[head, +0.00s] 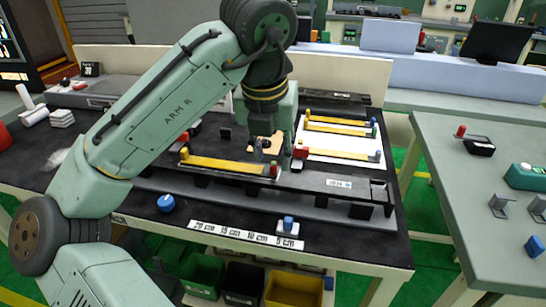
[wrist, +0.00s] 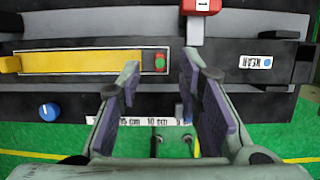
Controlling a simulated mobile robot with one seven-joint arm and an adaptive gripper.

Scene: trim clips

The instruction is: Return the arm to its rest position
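My gripper (head: 272,148) hangs over the workbench in the head view, above the black fixture rail (head: 250,184). In the wrist view my gripper (wrist: 160,72) has its two fingers apart, with nothing held between them. A yellow trim strip (head: 222,164) lies along the rail, just left of my gripper; it also shows in the wrist view (wrist: 82,62). A red and green piece (wrist: 160,62) is at its right end, seen between the fingers. A red block (wrist: 201,6) marked 1 sits further right. My arm is bent, reaching over the bench from the left.
More yellow strips (head: 338,130) lie on a white sheet to the right. A blue knob (head: 166,203) and a blue-topped block (head: 288,224) are near the bench's front edge. A second grey table (head: 470,200) stands right. Bins, including a yellow one (head: 294,288), sit below.

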